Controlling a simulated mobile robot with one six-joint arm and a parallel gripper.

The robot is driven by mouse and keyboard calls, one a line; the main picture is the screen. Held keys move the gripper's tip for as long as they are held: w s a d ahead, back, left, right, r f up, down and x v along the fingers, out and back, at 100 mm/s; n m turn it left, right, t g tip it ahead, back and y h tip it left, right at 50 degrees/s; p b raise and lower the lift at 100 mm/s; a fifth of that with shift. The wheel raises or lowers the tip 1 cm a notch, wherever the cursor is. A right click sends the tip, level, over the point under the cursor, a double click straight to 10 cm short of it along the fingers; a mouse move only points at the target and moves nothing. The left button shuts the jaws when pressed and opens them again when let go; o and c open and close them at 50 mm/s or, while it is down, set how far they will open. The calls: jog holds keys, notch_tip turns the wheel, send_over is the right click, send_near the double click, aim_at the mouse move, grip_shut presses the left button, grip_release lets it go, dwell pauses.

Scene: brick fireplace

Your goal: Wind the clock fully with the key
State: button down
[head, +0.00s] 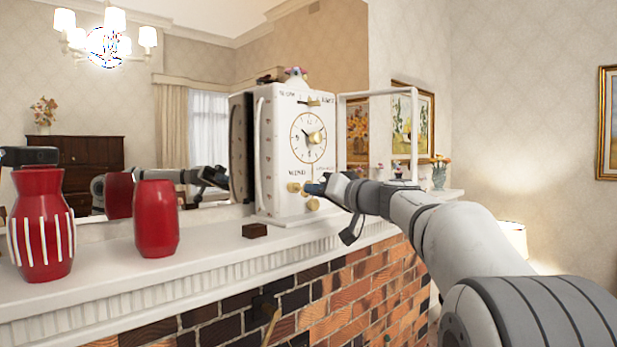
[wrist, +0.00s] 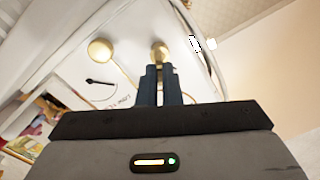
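The white clock (head: 290,150) stands upright on the mantel, its front facing right of centre. Its round dial (head: 308,138) has a brass piece at the middle, and the word WIND shows below it. Low on the front are brass fittings: one at the left (head: 293,187) and one lower down (head: 312,204). My gripper (head: 309,189) reaches in from the right to the lower front. In the wrist view my gripper (wrist: 161,72) has its dark fingers close together on a brass key (wrist: 160,52) at the clock face. The fingers partly hide the key.
A white-framed door (head: 414,125) stands open right of the clock. A red vase (head: 156,220), a striped red vase (head: 40,232) and a small brown block (head: 254,230) stand on the white mantel (head: 200,262). A mirror is behind them.

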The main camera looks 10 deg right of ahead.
jog(key=m, duration=0.3)
jog(key=shift+m, duration=0.3)
jog(key=shift+r+m+p, duration=0.1)
jog(key=shift+m+p, duration=0.5)
jog(key=shift+m, duration=0.4)
jog(key=shift+m+p, duration=0.3)
jog(key=shift+m, duration=1)
jog(key=m+p, duration=0.1)
jog(key=m, duration=0.2)
jog(key=shift+m+p, duration=0.45)
jog(key=shift+m, duration=0.35)
